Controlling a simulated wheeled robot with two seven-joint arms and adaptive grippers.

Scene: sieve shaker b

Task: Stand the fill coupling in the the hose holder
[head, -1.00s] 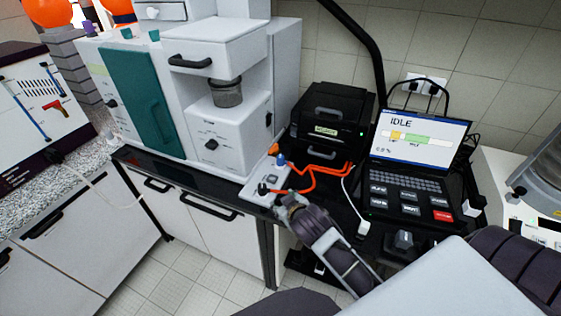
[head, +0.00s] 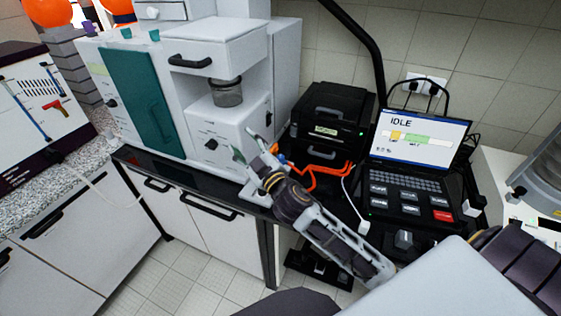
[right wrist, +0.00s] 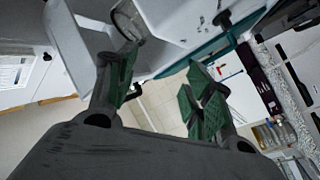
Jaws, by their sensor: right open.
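My right gripper (head: 247,148) is raised in front of the white machine, over the small white plate (head: 246,190) at the bench edge. Its fingers are apart and nothing is between them. The right wrist view also shows the open fingers (right wrist: 165,88) with green pads. Orange hose (head: 320,170) lies on the black bench behind the gripper. The hose ends and most of the plate are hidden behind the gripper and forearm. I cannot tell the fill coupling or the hose holder apart there. My left gripper is not in view.
A black case (head: 328,118) and a laptop (head: 422,140) reading IDLE stand to the right.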

